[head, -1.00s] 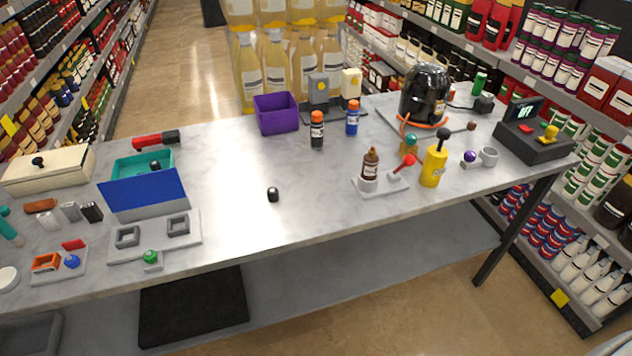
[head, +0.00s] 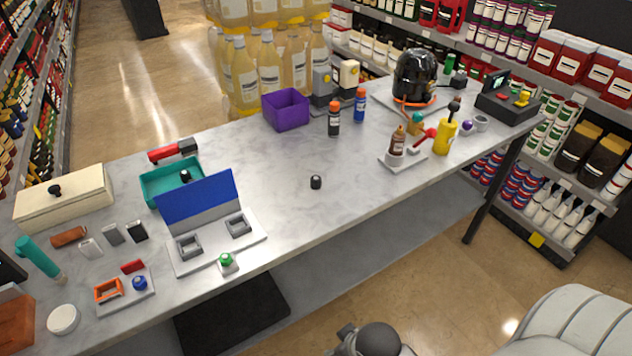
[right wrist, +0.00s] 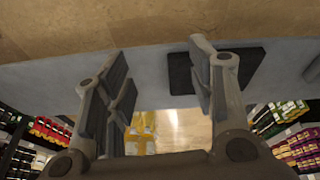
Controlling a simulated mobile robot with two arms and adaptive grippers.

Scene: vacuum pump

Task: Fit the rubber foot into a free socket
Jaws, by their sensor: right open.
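A small black rubber foot (head: 316,182) with a pale top stands alone on the open middle of the table in the head view. A similar small black piece (head: 186,176) is in the teal tray (head: 158,196). A grey plate with an upright blue panel (head: 200,203) carries two square grey frames, the left one (head: 189,247) and the right one (head: 238,224); both look empty, but I cannot tell if they are the sockets. My right gripper (right wrist: 160,90) is open and empty in the right wrist view, away from the foot. My left gripper is not in view.
A purple bin (head: 286,110), two small bottles (head: 334,119) (head: 360,104) and a black pump-like device (head: 416,76) stand toward the back. A cream lidded box (head: 62,198) is at left. The table around the foot is clear.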

